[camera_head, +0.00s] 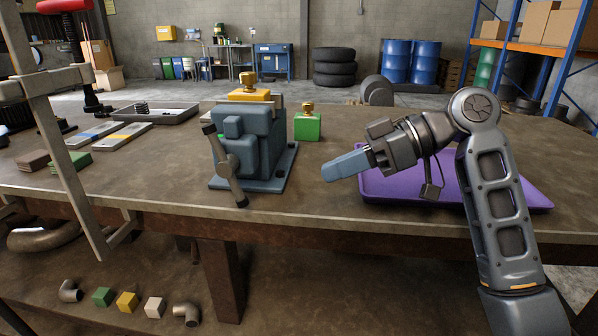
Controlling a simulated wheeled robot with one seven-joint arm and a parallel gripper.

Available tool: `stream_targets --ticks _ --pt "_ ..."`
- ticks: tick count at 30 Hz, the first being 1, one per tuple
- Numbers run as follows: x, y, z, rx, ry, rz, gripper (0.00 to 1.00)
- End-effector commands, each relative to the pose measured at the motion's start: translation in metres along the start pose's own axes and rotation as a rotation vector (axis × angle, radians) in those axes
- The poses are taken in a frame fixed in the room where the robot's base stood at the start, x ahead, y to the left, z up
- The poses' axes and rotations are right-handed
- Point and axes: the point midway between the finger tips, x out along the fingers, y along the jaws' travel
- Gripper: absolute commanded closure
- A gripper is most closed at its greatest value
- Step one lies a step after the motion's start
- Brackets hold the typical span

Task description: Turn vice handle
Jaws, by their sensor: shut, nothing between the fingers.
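The blue-grey vice (247,148) stands on its base plate near the front edge of the workbench. Its dark bar handle (230,172) is on the side facing me and slants from upper left to lower right. A yellow part with a brass-coloured knob (249,86) shows at the top of the vice. My gripper (326,174) is to the right of the vice, over the bench, pointing left. Its blue fingers are shut and empty. The fingertips are apart from the handle, with a clear gap between them.
A purple tray (520,196) lies behind my arm at the right. A green block with a brass knob (307,124) stands right of the vice. A grey tray (178,116) lies at the back left. A metal frame (62,130) rises at the left.

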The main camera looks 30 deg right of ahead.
Motion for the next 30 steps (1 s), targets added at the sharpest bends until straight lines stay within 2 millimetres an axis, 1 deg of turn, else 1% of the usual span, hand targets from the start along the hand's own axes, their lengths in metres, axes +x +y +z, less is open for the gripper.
stream_targets --ticks 1,5,12,18,21,24,27,30 --pt "0.0 -0.004 -0.007 0.045 -0.01 0.006 1.0" --pt "0.003 -0.016 -0.02 0.269 -0.046 0.054 1.0" --pt "0.005 -0.039 -0.04 0.8 -0.074 0.205 1.0" --pt "0.001 -0.055 -0.051 1.215 -0.033 0.341 1.0" --pt "-0.001 -0.06 -0.053 1.365 -0.004 0.39 1.0" --pt "-0.003 -0.063 -0.054 1.46 0.018 0.422 1.0" --pt "-0.002 -0.063 -0.053 1.504 0.03 0.435 1.0" --pt "0.004 -0.061 -0.05 1.515 0.031 0.438 1.0"
